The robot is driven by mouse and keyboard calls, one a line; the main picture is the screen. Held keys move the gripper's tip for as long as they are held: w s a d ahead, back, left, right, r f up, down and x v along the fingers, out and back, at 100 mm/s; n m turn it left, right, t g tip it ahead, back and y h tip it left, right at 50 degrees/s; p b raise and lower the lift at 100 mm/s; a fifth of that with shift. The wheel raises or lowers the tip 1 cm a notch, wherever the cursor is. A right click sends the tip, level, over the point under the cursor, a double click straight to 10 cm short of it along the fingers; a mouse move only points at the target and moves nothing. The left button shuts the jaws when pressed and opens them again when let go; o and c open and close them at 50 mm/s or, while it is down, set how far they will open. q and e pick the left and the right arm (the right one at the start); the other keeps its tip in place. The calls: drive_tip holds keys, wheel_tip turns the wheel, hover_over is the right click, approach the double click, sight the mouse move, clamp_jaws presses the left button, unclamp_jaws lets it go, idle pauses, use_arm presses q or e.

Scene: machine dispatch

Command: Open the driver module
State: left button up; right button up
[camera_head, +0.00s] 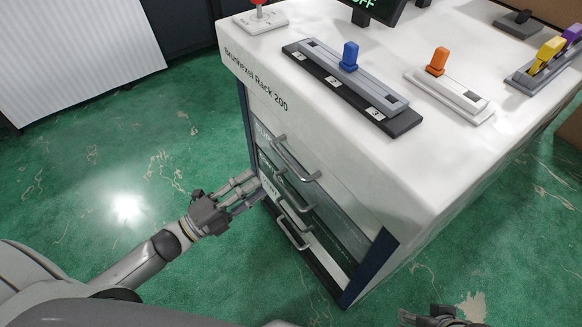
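The white machine, lettered "Rack 200", has a stack of drawer-like modules (345,211) with silver bar handles in its front. The top handle (297,160) stands clear in view, with others below it. Module lettering is partly hidden and too small to read, so I cannot tell which is the driver module. No module visibly sticks out. My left gripper (252,188) is open at the left side of the stack, fingers pointing toward the middle handles, with nothing seen between them. My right gripper (438,317) is partly in view at the bottom edge; its fingers are unclear.
The machine's top carries a blue-knobbed slider (350,56) on a numbered black plate, an orange-knobbed slider (437,62), a red control (258,4), yellow and purple levers (550,50) and a screen (372,9). Green floor is clear left of the machine. A white ribbed panel (80,55) stands at upper left.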

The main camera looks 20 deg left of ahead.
sight(287, 159)
use_arm(q)
drive_tip(key=x, duration=1)
drive_tip(key=shift+w+d+b, duration=0.2)
drive_tip(key=shift+w+b, duration=0.05)
drive_tip(key=shift+b, duration=0.15)
drive_tip(key=shift+c, duration=0.2)
clamp_jaws()
